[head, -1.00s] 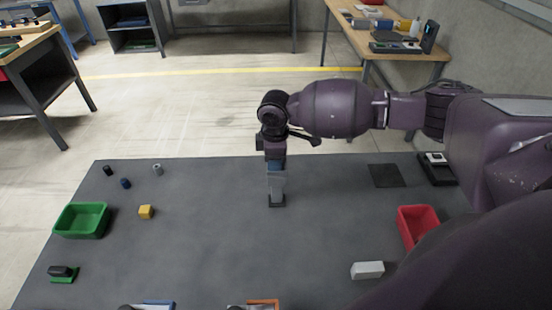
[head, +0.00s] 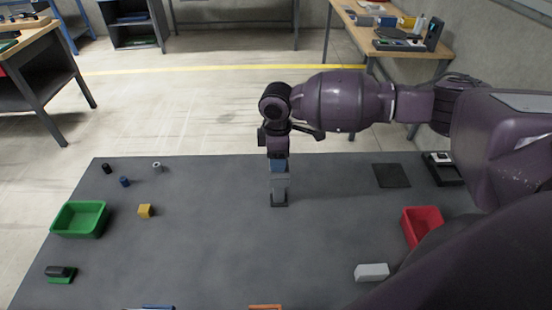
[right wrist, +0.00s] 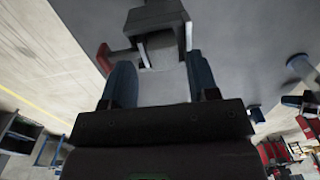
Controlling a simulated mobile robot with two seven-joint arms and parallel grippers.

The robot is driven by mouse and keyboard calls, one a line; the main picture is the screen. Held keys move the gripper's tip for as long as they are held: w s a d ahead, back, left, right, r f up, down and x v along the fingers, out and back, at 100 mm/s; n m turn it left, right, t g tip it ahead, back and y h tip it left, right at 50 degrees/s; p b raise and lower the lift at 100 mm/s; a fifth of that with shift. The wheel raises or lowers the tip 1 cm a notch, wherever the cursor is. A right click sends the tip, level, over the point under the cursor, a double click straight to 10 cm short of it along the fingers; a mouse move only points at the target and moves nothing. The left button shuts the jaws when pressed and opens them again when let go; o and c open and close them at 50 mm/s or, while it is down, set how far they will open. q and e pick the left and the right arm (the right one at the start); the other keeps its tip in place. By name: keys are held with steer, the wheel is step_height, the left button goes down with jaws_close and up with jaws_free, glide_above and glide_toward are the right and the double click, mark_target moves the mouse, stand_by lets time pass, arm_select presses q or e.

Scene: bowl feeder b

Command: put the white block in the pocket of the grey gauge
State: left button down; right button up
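My right gripper (head: 279,176) points down over the middle of the dark mat. A pale block, seemingly the white block (head: 279,184), stands between its fingers; it also shows in the right wrist view (right wrist: 165,86) between the two blue fingers. Below it is a small dark grey piece, seemingly the grey gauge (head: 279,202); in the right wrist view the gauge (right wrist: 155,20) lies just beyond the fingertips, with an open-sided recess. The block's lower end meets the gauge; I cannot tell how deep it sits in the pocket. My left gripper is not in view.
Another pale block (head: 371,272) lies near the front right. Small cylinders stand at the back left. The mat around the gauge is clear.

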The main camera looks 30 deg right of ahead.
step_height(320, 180, up, 10)
steer(key=shift+r, duration=0.15)
steer(key=shift+d, duration=0.1)
stand_by(0.4)
